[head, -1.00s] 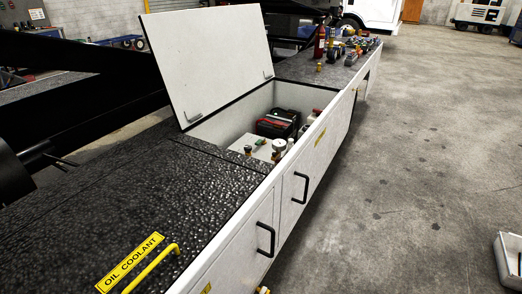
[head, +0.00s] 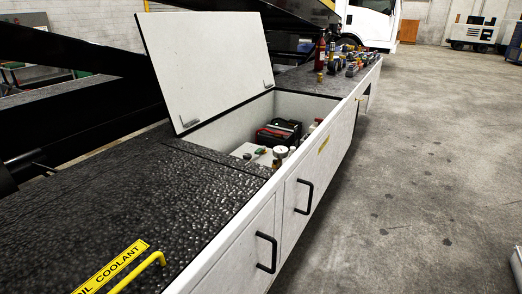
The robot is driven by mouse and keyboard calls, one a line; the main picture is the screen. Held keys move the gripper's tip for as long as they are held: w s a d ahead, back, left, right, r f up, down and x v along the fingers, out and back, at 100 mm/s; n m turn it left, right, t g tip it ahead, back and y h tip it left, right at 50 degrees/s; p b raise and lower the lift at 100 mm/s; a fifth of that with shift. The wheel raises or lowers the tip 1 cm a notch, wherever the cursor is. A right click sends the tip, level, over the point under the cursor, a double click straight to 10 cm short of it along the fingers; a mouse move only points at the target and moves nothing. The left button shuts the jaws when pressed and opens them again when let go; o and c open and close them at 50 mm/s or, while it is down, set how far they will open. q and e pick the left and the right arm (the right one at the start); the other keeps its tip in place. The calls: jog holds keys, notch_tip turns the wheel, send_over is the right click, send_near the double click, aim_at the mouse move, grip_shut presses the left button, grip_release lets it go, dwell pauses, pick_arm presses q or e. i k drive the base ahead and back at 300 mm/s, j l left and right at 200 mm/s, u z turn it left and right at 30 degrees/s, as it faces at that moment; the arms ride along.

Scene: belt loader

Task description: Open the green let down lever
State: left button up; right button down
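The open compartment (head: 300,103) of the belt loader has its white lid (head: 205,70) standing up. Inside it are a black and red battery-like box (head: 277,133) and a pale tank (head: 246,151) with several caps and a round gauge-like part (head: 280,151). A small greenish part (head: 261,151) shows on the tank; it is too small to tell whether it is the green let down lever. No other green lever can be made out. The front wall hides part of the compartment's floor. Neither of my grippers is in view.
A yellow handle (head: 140,272) and an oil coolant label (head: 112,267) are on the near black deck (head: 110,205). Two black door handles (head: 266,252) stick out from the white side. Bottles and fittings (head: 345,57) stand on the far deck. The concrete floor (head: 420,180) at right is mostly clear.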

aim_at(263, 148)
jog(key=i+l+u, duration=0.3)
jog(key=i+l, duration=0.3)
jog(key=i+l+u, duration=0.25)
jog(key=i+l, duration=0.4)
jog(key=l, duration=0.15)
